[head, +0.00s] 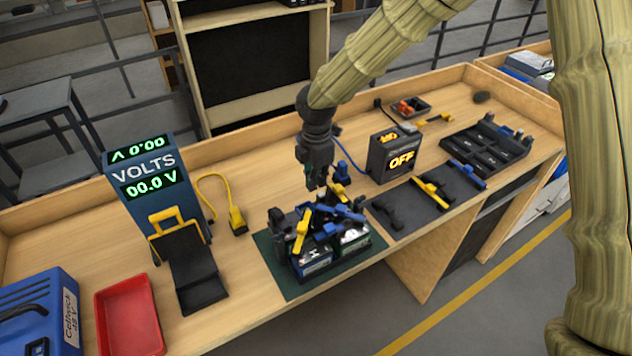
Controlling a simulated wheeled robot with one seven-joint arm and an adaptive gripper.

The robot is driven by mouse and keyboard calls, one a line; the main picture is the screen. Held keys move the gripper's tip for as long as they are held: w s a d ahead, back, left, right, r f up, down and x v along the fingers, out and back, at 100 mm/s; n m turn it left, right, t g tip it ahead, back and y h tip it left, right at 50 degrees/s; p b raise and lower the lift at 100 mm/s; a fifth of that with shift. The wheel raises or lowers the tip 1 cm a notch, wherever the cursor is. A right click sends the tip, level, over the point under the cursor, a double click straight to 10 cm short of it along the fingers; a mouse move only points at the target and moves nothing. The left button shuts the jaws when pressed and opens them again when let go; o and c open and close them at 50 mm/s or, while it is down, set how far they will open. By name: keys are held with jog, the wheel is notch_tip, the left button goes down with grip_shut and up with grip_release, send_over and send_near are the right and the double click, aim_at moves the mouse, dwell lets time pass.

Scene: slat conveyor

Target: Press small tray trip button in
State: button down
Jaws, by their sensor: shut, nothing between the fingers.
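A small dark tray (426,114) lies at the back of the bench, behind the black box reading OFF. It holds orange and dark pieces. They are too small for me to tell whether one is a trip button, or whether it is in or out. My gripper (316,187) is shut and empty. It points down over the cluster of black, yellow and blue parts on the green mat, left of the small tray and well apart from it. I cannot tell whether its tips touch a part there.
The OFF box (393,155) stands between my gripper and the small tray. A black compartment tray (487,150) lies right. A voltmeter (150,185), red tray (130,318) and blue case (40,312) stand left. Bare bench (255,170) shows behind the mat (275,268).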

notch_tip(320, 180, up, 10)
jog(key=b, duration=0.4)
jog(key=shift+w+r+b, duration=0.15)
jog(key=shift+b, duration=0.15)
